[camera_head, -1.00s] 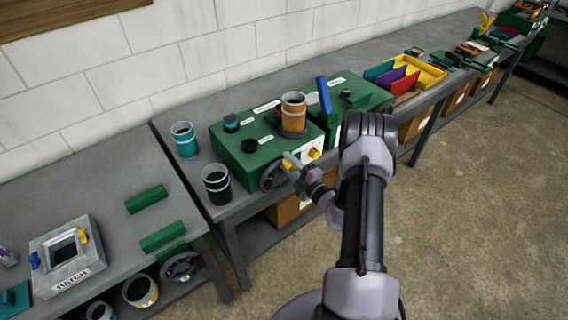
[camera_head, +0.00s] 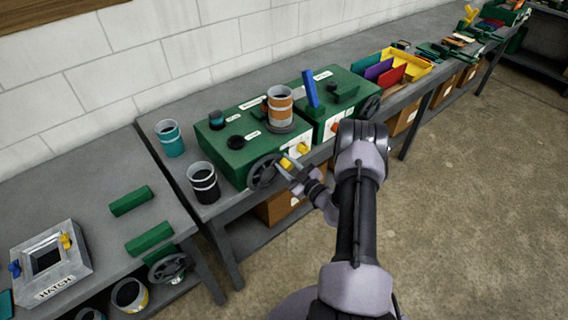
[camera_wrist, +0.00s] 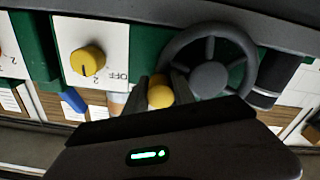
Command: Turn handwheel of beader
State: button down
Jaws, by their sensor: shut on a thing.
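A green bench machine (camera_head: 226,159) carries a dark spoked handwheel (camera_head: 264,172) on its front. The handwheel (camera_wrist: 208,62) also fills the upper right of the wrist view. Its yellow crank knob (camera_wrist: 160,92) sits beside the rim, between the fingertips. My gripper (camera_wrist: 164,90) is shut on this yellow knob; in the head view my gripper (camera_head: 288,165) is at the right side of the wheel. A white panel with a yellow dial (camera_wrist: 88,61) marked OFF is left of the wheel in the wrist view. Machine name labels are too small to read.
An orange can (camera_head: 280,103) stands on the machine. A similar green machine (camera_head: 330,115) with a blue lever (camera_head: 311,88) adjoins it. A dark cup (camera_head: 203,181) and a teal cup (camera_head: 169,138) stand left. Open floor (camera_head: 470,220) lies to the right.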

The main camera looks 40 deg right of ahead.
jog(key=shift+f+m+b, duration=0.35)
jog(key=shift+f+m, duration=0.45)
jog(key=shift+m, duration=0.5)
jog(key=c, duration=1.3)
grip_release()
jog(key=shift+s, duration=0.15)
jog(key=s, duration=0.5)
jog(key=s+p, duration=0.1)
jog(key=s, duration=1.1)
jog(key=shift+s+d, duration=0.1)
jog(key=shift+d, duration=0.25)
